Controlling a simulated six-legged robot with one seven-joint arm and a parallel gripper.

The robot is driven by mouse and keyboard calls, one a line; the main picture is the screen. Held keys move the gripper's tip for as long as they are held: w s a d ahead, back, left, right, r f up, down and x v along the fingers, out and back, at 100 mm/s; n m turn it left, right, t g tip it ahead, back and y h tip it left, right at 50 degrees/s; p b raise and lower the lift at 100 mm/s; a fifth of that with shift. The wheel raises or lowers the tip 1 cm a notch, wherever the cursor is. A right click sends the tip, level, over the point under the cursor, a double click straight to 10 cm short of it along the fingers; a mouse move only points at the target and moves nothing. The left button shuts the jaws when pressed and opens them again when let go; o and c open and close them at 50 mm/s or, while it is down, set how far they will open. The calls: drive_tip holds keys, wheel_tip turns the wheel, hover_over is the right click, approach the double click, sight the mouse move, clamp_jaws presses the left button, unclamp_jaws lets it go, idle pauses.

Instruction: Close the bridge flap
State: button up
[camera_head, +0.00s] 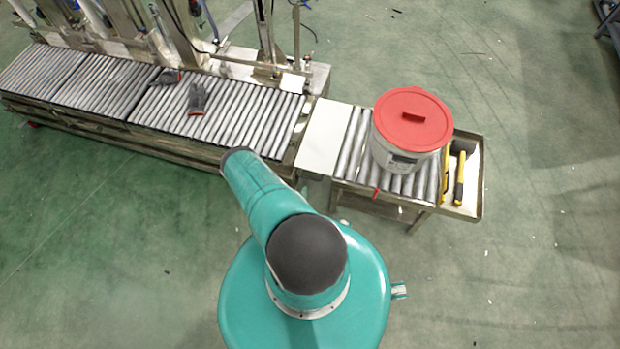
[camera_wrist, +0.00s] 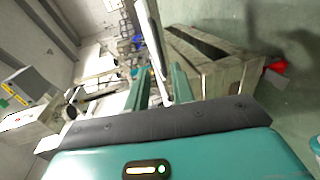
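The bridge flap (camera_head: 323,137) is a pale, plain plate between the long roller conveyor and the short one. Its exact tilt is hard to tell from above. In the wrist view, a thin pale strip (camera_wrist: 155,35), which looks like a plate seen edge-on, runs down between the two teal fingers of my gripper (camera_wrist: 160,88). The fingers stand apart, with a visible gap beside the strip, so my gripper looks open. Whether a finger touches the strip cannot be told. In the head view my gripper is hidden behind my teal arm, which reaches toward the conveyors near the flap.
The long conveyor (camera_head: 75,80) carries dark gloves (camera_head: 197,98) and has machinery behind it. The short conveyor (camera_head: 350,150) bears a pail with a red lid (camera_head: 412,119). A yellow-handled tool (camera_head: 460,180) lies in its end tray. The green floor at right is largely clear.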

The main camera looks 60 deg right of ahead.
drive_tip(key=x, duration=0.9)
drive_tip(key=shift+d, duration=0.35)
clamp_jaws()
